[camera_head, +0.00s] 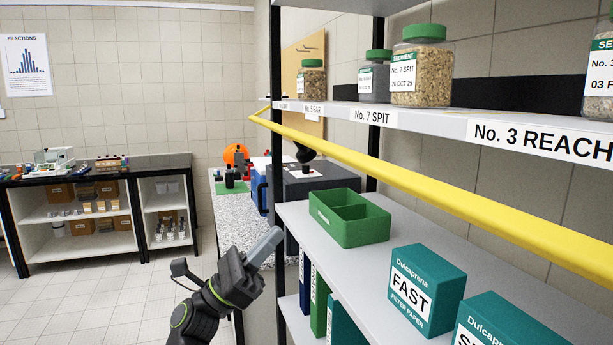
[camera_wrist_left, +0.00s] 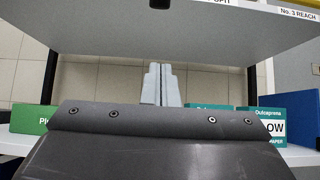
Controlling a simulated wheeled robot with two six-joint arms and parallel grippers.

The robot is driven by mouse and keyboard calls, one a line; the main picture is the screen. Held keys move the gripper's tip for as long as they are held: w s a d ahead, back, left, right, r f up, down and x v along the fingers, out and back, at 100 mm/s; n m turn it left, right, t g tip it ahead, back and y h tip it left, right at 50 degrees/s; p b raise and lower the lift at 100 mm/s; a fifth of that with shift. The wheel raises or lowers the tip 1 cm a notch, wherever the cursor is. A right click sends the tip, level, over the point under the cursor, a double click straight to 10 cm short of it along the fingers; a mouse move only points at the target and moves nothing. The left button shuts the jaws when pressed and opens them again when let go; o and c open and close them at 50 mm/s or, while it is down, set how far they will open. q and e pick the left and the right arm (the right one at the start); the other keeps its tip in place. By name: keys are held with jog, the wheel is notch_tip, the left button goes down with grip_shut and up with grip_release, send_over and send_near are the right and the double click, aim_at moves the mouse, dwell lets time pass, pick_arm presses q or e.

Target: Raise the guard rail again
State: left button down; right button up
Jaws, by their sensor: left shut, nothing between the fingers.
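The yellow guard rail (camera_head: 430,182) runs along the front of the upper shelf (camera_head: 440,122), just below the shelf's label strip in the head view. Its far end bends in toward the dark shelf post. The jars on the shelf show clear above it. My left gripper (camera_head: 266,246) is below the rail, left of the lower shelf's far end. Its fingers are together and empty, apart from the rail. My right gripper is out of view.
Jars with green lids (camera_head: 421,65) stand on the upper shelf. The lower shelf (camera_head: 380,276) holds a green divided box (camera_head: 349,228) and teal filter paper boxes (camera_head: 427,289). A speckled counter (camera_head: 243,213) with equipment stands beyond. The floor to the left is clear.

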pick_arm(q)
jog(key=w+d+r+p, duration=0.1)
jog(key=d+r+p, duration=0.4)
jog(key=r+p, duration=0.3)
notch_tip(320, 180, up, 2)
jog(key=shift+w+r+p, duration=0.2)
jog(key=shift+w+p, duration=0.1)
jog(key=shift+p, duration=0.05)
jog(key=shift+d, duration=0.15)
jog(key=shift+w, duration=0.15)
